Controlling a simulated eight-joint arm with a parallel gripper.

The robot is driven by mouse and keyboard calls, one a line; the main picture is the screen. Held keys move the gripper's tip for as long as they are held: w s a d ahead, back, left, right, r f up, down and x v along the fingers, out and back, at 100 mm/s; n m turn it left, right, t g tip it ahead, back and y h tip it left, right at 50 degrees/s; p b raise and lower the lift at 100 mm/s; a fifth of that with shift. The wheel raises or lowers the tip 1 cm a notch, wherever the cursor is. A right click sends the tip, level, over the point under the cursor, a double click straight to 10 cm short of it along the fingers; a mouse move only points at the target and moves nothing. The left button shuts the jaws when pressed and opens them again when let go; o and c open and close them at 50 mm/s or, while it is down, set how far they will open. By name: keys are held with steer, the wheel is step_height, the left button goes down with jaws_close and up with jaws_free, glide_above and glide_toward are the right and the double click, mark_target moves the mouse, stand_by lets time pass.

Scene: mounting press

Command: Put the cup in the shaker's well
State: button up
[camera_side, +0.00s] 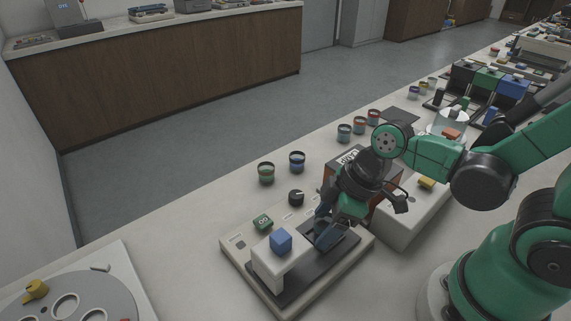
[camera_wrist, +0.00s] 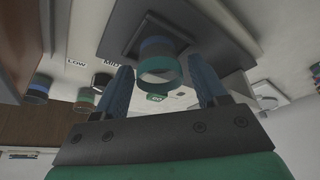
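The shaker (camera_side: 234,244) is a pale base with a dark plate and a raised square well (camera_side: 345,238); the well also shows in the wrist view (camera_wrist: 136,43). In the wrist view the cup (camera_wrist: 158,50), with a blue body and teal rim, stands at the square well, its mouth towards the camera. How deep it sits is hard to tell. My gripper (camera_wrist: 160,75) is open, with blue fingers on either side of the cup and visible gaps. In the side view my gripper (camera_side: 322,228) is low over the well and hides the cup.
A dark-fronted box (camera_side: 346,158) stands close behind my gripper.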

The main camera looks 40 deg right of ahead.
steer(key=shift+r, duration=0.15)
steer(key=shift+v, duration=5.95)
steer(key=w+d+f+m+t+h, duration=0.2)
steer(key=w+m, duration=0.4)
steer(key=m, duration=0.3)
steer(key=shift+w+d+t+h, duration=0.2)
steer(key=shift+d+t+h, duration=0.45)
steer(key=shift+t, duration=0.35)
